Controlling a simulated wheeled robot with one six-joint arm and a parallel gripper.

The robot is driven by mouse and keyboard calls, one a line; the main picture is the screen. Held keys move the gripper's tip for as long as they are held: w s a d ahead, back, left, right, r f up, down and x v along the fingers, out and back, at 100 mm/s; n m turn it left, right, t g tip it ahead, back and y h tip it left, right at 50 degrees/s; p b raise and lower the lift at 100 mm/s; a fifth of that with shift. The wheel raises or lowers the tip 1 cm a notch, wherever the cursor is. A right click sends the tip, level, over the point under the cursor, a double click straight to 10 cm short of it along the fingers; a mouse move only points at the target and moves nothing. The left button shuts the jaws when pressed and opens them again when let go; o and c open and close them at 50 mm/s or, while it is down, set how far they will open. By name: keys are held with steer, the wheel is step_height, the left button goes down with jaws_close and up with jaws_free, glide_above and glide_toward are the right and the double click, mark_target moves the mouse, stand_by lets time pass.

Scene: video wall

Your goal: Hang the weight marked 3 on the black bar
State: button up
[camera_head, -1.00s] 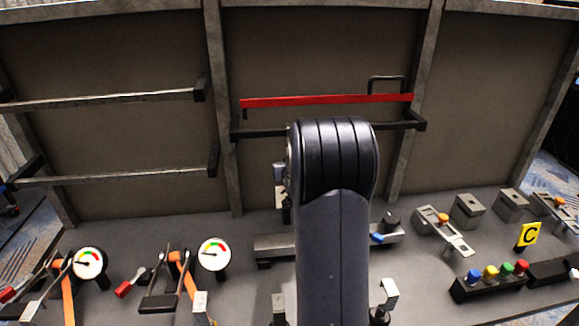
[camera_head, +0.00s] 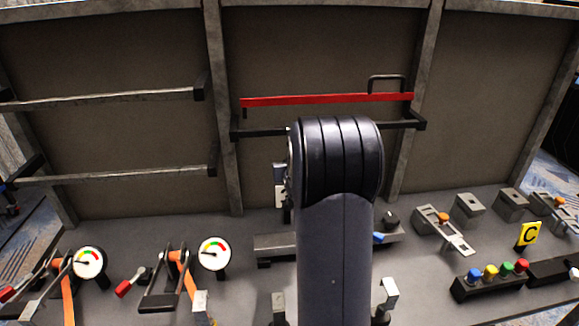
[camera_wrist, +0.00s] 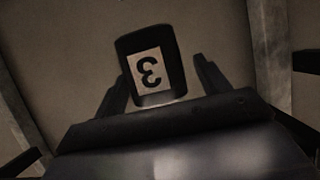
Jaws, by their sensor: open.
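The weight marked 3 (camera_wrist: 150,72) is a dark block with a white label, and its 3 looks turned over in the wrist view. It sits between the two fingers of my gripper (camera_wrist: 161,70), which are open, with a finger on either side. I cannot tell whether the fingers touch it. The black bar (camera_head: 262,133) runs across the middle panel in the head view, partly hidden by my arm. My gripper is hidden behind my arm there. A white label (camera_head: 279,196) with a dark mark shows just left of my arm, too small to read.
Two grey rails (camera_head: 110,98) cross the left panel. Dials (camera_head: 215,253), levers, coloured buttons (camera_head: 491,271) and a yellow C sign (camera_head: 529,235) crowd the desk. The right panel is bare.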

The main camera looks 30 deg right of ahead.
steer(key=v, duration=0.9)
steer(key=shift+s+a, duration=0.15)
steer(key=shift+s, duration=0.1)
steer(key=shift+w+r, duration=0.1)
steer(key=x, duration=1)
steer(key=shift+w+d, duration=0.2)
steer(key=shift+w, duration=0.15)
steer(key=shift+r+p, duration=0.3)
steer(key=shift+p, duration=0.3)
steer(key=shift+r, duration=0.25)
